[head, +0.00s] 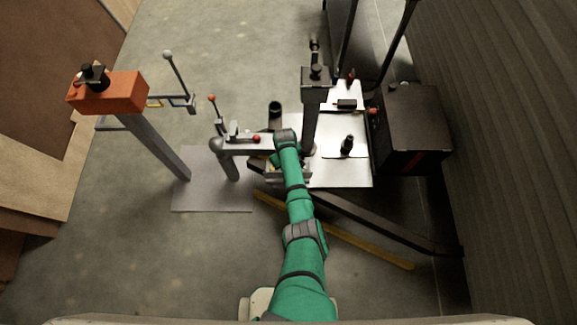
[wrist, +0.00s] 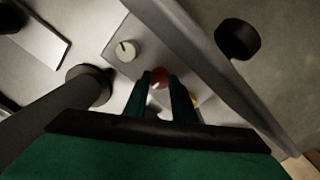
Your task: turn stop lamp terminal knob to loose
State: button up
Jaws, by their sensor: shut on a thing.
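In the wrist view my gripper (wrist: 160,80) has its two green fingers around a small red round knob (wrist: 158,76), which is partly hidden between the fingertips. The knob sits at a pale flat panel (wrist: 118,67). A cream round knob (wrist: 125,50) with a dark mark stands on the same panel, apart from the fingers. A yellow piece (wrist: 194,99) shows just right of the fingers. No lettering can be read, so I cannot tell which knob is labelled stop lamp. In the head view my arm mostly hides the gripper and panel.
A dark post (wrist: 88,85) and a long grey bar (wrist: 215,70) flank the panel closely. In the head view an orange box on a post (head: 110,92) stands left, a black box (head: 410,128) right. A yellow strip (head: 360,241) crosses the floor.

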dwell(0.4)
jog(key=o, duration=1)
jog(key=shift+o, duration=0.2)
notch_tip(320, 180, up, 11)
jog(key=shift+s+a, duration=0.15)
jog(key=shift+f, duration=0.1)
